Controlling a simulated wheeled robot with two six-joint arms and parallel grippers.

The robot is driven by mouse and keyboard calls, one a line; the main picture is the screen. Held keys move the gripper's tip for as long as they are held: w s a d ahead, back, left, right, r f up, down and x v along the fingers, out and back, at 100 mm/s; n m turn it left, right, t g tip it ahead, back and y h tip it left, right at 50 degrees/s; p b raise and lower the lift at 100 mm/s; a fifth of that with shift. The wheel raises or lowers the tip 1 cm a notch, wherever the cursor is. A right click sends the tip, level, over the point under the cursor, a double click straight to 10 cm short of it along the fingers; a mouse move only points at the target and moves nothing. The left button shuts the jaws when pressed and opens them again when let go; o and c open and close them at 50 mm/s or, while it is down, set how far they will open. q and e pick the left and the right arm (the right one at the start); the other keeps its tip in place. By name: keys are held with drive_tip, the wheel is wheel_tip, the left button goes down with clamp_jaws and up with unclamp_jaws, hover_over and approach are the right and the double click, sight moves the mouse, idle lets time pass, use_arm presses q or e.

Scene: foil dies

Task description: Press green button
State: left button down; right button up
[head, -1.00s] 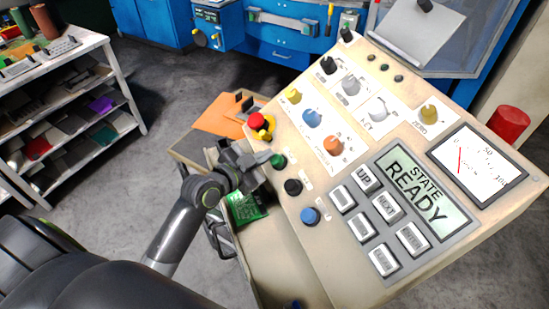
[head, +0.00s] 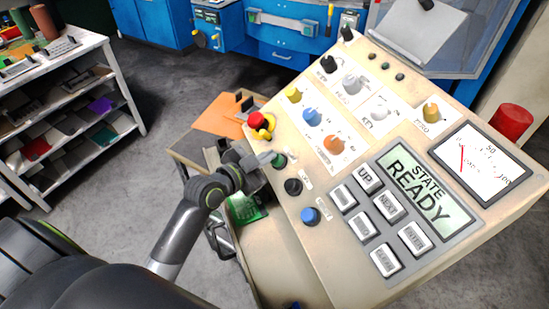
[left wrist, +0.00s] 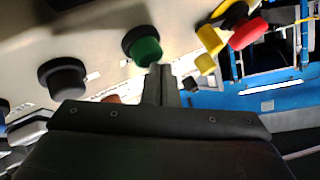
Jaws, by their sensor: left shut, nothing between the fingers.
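The green button (head: 279,160) sits in a dark collar on the sloped beige control panel, between the red-and-yellow emergency stop and a black button. It also shows in the left wrist view (left wrist: 146,50), just above and left of the fingertips. My left gripper (head: 265,158) is shut and empty, with its fingertips right beside the green button in the head view. In the left wrist view its fingers (left wrist: 160,72) point up just right of the button's lower edge. I cannot tell whether they touch it. My right gripper is not in view.
The red-and-yellow emergency stop (head: 261,124) is close behind the green button. The black button (head: 293,187) and blue button (head: 310,216) lie in front. The panel display (head: 415,190) reads "STATE READY". Knobs cover the upper panel. A white shelf (head: 100,95) stands at left.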

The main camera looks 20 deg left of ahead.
use_arm(q)
drive_tip(key=shift+w+d+f+b, duration=0.15)
drive_tip(key=shift+f+b, duration=0.15)
idle(0.6)
drive_tip(key=shift+s+a+r+p, duration=0.2)
drive_tip(key=shift+r+p, duration=0.2)
drive_tip(key=shift+s+a+r+p, duration=0.2)
drive_tip(key=shift+r+p, duration=0.15)
drive_tip(key=shift+r, duration=0.05)
drive_tip(key=r+p, duration=0.1)
drive_tip(key=s+a+r+p, duration=0.2)
drive_tip(key=r, duration=0.1)
idle(0.3)
idle(0.6)
